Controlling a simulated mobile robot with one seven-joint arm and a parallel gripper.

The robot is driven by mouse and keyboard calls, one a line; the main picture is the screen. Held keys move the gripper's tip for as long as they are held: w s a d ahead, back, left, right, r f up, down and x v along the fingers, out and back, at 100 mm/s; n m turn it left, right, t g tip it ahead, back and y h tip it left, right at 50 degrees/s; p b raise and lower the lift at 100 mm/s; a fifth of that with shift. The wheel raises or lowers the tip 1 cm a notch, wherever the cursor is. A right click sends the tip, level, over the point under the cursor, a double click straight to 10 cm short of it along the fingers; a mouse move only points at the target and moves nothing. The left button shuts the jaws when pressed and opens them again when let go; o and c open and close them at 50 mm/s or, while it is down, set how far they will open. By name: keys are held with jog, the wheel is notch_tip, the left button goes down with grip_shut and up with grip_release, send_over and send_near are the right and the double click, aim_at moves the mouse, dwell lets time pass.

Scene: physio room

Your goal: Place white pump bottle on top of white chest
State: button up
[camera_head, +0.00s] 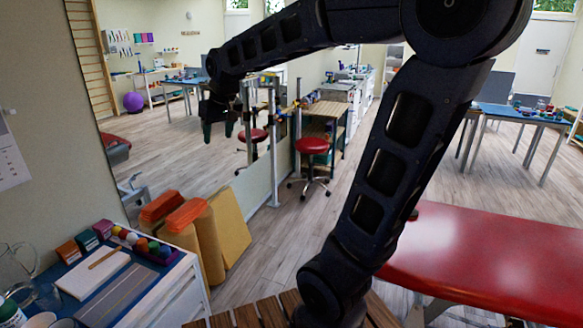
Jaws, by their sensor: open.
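My gripper (218,127) is at the end of my raised arm, left of centre, pointing down with its dark fingers apart and nothing seen between them. I cannot make out a white pump bottle for certain. A white and green bottle (9,314) at the lower left is cut off by the picture edge, so I cannot tell if it has a pump. It is far from my gripper in the picture. A white cabinet (180,290) with a blue top stands at the lower left; I cannot tell whether it is the white chest. White units (336,92) stand along the far wall.
The blue top carries a glass jug (18,262), a white board (92,275) and coloured pots. Orange and tan blocks (229,226) lean by a mirror-like wall. A red couch (490,255) stands at right. A red stool (312,146) stands on open wooden floor.

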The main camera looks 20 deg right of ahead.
jog(key=s+d+f+m, duration=0.2)
jog(key=s+d+f, duration=0.1)
jog(key=s+d, duration=0.5)
jog(key=s+d+f+m+h, duration=0.1)
jog(key=s+d+f+m, duration=0.1)
jog(key=s+d, duration=0.6)
jog(key=shift+s+f+h, duration=0.3)
jog(key=shift+s+f, duration=0.1)
jog(key=shift+f, duration=0.35)
